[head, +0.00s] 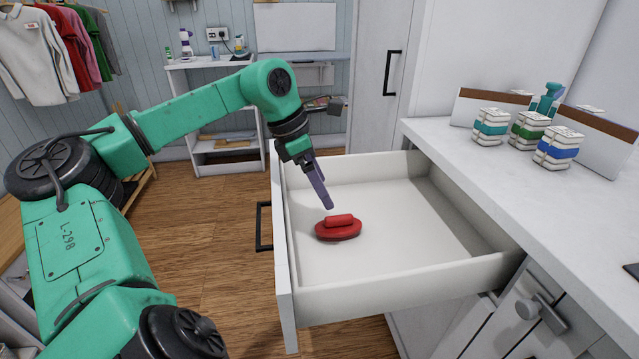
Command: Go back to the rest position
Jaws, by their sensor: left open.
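My left gripper (325,196) hangs above the open white drawer (400,286), its purple fingers pointing down. It is open and holds nothing. A red object (338,230) with a raised handle-like top lies on the drawer floor near the drawer front, just below the fingertips. A small gap seems to lie between the fingertips and the red object. My left arm reaches in from the left and bends down over the drawer's front side. My right gripper is not in this view.
The drawer sticks out from under a white counter (440,128). Several banded stacks (490,126) stand on the counter. A black drawer handle (263,226) projects on the left. Clothes (40,60) hang at the upper left. A white shelf (215,150) stands behind. Wooden floor lies open left of the drawer.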

